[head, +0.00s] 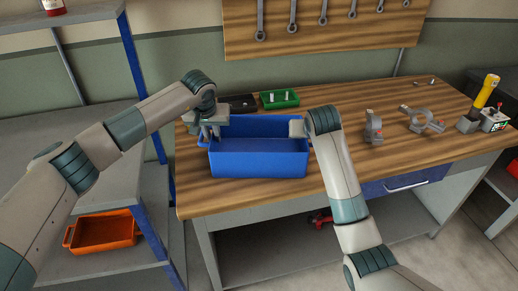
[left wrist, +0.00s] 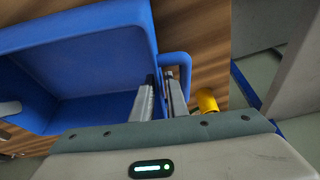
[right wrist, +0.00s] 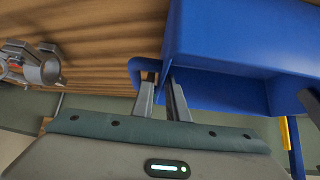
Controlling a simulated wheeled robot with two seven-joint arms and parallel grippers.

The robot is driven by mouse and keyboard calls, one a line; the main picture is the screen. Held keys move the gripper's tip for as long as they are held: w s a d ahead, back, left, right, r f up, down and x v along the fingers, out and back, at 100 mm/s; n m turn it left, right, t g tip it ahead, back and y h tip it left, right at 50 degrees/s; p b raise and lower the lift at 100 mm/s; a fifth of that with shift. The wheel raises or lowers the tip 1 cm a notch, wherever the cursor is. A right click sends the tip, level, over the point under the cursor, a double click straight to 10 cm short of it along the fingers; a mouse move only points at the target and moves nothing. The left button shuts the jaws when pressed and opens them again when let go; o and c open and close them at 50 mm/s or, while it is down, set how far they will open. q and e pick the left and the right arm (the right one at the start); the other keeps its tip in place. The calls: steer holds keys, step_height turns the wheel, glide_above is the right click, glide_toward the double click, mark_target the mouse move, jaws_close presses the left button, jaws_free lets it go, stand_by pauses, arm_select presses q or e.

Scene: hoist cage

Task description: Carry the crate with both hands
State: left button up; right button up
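The blue crate (head: 258,163) is near the front left of the wooden workbench, level, and its visible inside looks empty. It has a loop handle at each end. My left gripper (head: 211,130) is at the crate's left end. In the left wrist view its fingers (left wrist: 160,85) are close together at the end wall, one within the handle loop (left wrist: 187,62). My right gripper (head: 298,129) is at the right end. In the right wrist view its fingers (right wrist: 161,82) close on the end wall beside the handle loop (right wrist: 134,68). The fingertips are partly hidden.
A green tray (head: 279,99) and a dark box (head: 241,104) stand behind the crate on the bench (head: 350,115). Clamps (head: 373,126) and a yellow-handled tool (head: 486,91) are to the right. A shelf with an orange bin (head: 103,231) stands left.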

arm_select(q)
steer(key=shift+w+f, duration=0.2)
steer(key=shift+f, duration=0.4)
arm_select(e)
steer(key=shift+w+f, duration=0.4)
steer(key=shift+f, duration=0.05)
arm_select(q)
jaws_close()
arm_select(e)
jaws_close()
arm_select(q)
steer(key=shift+w+r, duration=0.1)
steer(key=shift+r, duration=0.15)
arm_select(e)
steer(key=shift+w+r, duration=0.1)
steer(key=shift+r, duration=0.1)
